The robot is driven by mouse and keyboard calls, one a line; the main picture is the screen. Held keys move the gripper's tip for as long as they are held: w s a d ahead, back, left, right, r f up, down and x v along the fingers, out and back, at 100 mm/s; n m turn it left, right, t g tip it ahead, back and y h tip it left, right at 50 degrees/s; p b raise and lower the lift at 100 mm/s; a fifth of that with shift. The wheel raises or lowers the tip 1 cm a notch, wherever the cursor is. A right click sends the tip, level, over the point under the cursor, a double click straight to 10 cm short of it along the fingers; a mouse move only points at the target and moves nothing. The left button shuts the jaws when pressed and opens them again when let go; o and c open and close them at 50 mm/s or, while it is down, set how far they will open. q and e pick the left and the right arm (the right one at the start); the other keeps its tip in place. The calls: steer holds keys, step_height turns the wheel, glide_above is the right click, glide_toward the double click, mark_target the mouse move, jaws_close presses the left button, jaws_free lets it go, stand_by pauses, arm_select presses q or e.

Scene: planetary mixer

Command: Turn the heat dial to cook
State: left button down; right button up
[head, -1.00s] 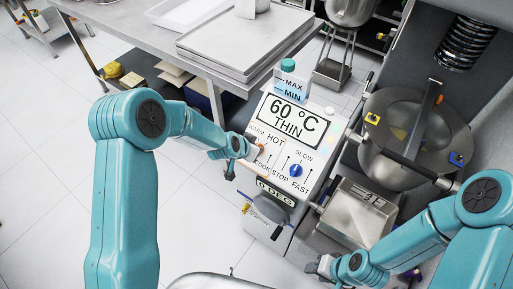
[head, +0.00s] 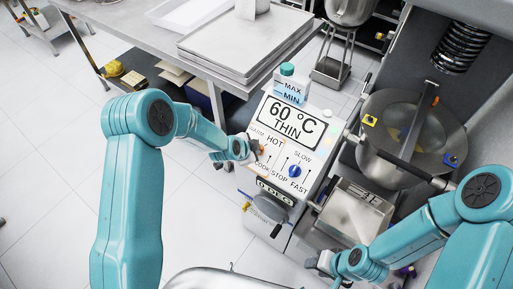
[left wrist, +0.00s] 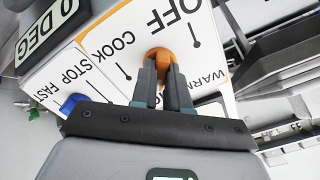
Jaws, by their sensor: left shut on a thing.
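The orange heat dial (left wrist: 160,55) sits on the white panel between the printed words OFF, COOK and WARM in the left wrist view. It shows as a small orange spot (head: 258,150) in the head view, partly hidden by my left gripper. My left gripper (left wrist: 164,82) is shut on the dial, one dark finger on each side. I cannot tell which mark the dial points to. The panel display (head: 290,119) reads 60 °C THIN. My right gripper (head: 322,263) is low beside the machine, and its fingers are too small to read.
A blue speed dial (head: 295,171) sits right of the heat dial, between STOP, SLOW and FAST. A bottle (head: 290,85) marked MAX and MIN stands behind the panel. A large metal bowl (head: 385,168) and a steel box (head: 352,213) are to the right. Floor at left is clear.

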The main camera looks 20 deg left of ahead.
arm_select(q)
steer(key=shift+w+a+r+m, duration=0.1)
steer(key=shift+w+r+m, duration=0.05)
steer(key=shift+m, duration=0.75)
steer(key=m+p, duration=0.1)
steer(key=m, duration=0.1)
steer(key=shift+m, duration=1.2)
